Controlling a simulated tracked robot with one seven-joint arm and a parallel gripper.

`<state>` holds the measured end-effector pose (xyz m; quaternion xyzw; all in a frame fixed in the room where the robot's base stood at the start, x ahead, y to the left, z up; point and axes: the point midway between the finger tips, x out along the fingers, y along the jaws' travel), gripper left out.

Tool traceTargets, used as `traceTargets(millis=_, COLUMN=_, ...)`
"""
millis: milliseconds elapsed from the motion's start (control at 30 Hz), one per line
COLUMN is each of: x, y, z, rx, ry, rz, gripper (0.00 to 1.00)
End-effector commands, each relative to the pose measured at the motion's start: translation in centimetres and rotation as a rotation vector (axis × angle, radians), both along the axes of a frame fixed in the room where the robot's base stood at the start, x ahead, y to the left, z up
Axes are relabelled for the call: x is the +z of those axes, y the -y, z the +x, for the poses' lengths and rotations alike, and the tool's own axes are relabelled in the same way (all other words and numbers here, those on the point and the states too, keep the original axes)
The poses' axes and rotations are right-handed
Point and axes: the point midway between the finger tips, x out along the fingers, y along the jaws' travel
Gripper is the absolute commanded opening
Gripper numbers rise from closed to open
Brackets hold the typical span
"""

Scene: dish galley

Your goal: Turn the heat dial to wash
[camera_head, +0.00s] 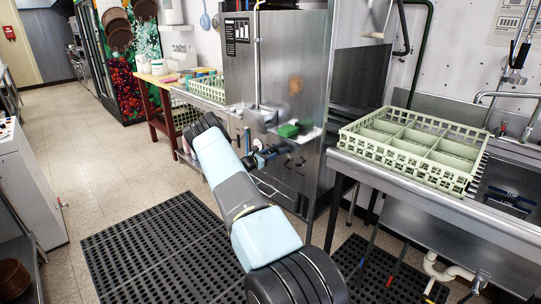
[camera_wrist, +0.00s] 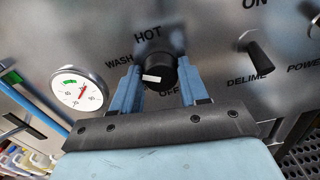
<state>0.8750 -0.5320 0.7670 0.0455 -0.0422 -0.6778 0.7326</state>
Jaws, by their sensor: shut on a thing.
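The heat dial (camera_wrist: 160,70) is a round black knob with a white mark on its lower left face. It sits on the steel control panel (camera_wrist: 215,70) in the wrist view. HOT is printed above it, WASH to its upper left and OFF just below. I cannot tell for sure which word the mark points at. My gripper (camera_wrist: 159,76) is shut on the dial, one blue finger on each side of it. In the head view my gripper (camera_head: 262,157) reaches the front of the steel dishwasher (camera_head: 270,60); the dial is hidden there.
In the wrist view a second black knob (camera_wrist: 260,58) labelled DELIME is at the right and a round gauge (camera_wrist: 80,90) at the left. In the head view a pale green dish rack (camera_head: 360,146) stands on the steel counter at the right. Black mats (camera_head: 150,255) cover the floor.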

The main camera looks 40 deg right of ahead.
Motion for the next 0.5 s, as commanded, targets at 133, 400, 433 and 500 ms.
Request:
traceTargets(millis=133, x=0.15, y=-0.08, z=0.23, rx=0.004, ry=0.028, rz=0.002, gripper=0.13)
traceTargets(millis=400, x=0.18, y=-0.09, z=0.25, rx=0.005, ry=0.028, rz=0.002, gripper=0.49)
traceTargets(millis=433, x=0.17, y=-0.09, z=0.23, rx=0.004, ry=0.028, rz=0.002, gripper=0.52)
traceTargets(millis=500, x=0.16, y=-0.07, z=0.20, rx=0.004, ry=0.027, rz=0.002, gripper=0.58)
